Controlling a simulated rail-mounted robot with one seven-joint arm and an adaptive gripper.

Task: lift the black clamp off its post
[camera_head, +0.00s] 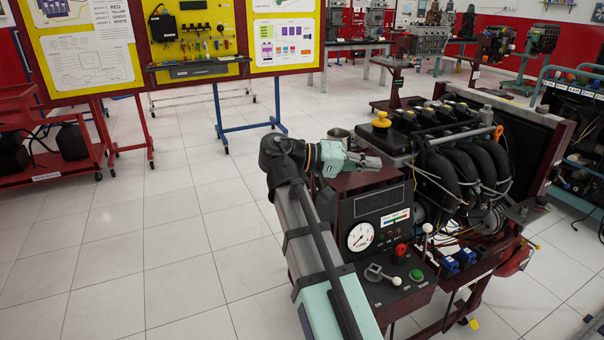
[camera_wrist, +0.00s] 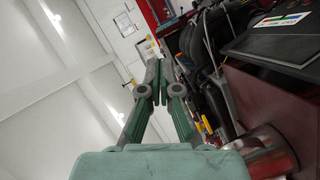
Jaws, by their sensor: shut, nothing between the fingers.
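My gripper (camera_head: 376,163) is above the dark red cabinet of the engine trainer in the head view, with its fingers pointing right toward the engine. In the wrist view my gripper (camera_wrist: 158,78) has its fingers together and holds nothing. I cannot make out the black clamp or its post for certain in either view. The engine (camera_head: 462,160), with black curved pipes and a yellow cap, stands right of my gripper.
The trainer's panel carries a round gauge (camera_head: 361,236), a red knob (camera_head: 401,250) and a lever with a white ball (camera_head: 396,281). A metal cylinder (camera_wrist: 268,155) is close by at lower right in the wrist view. The tiled floor (camera_head: 170,240) at left is clear.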

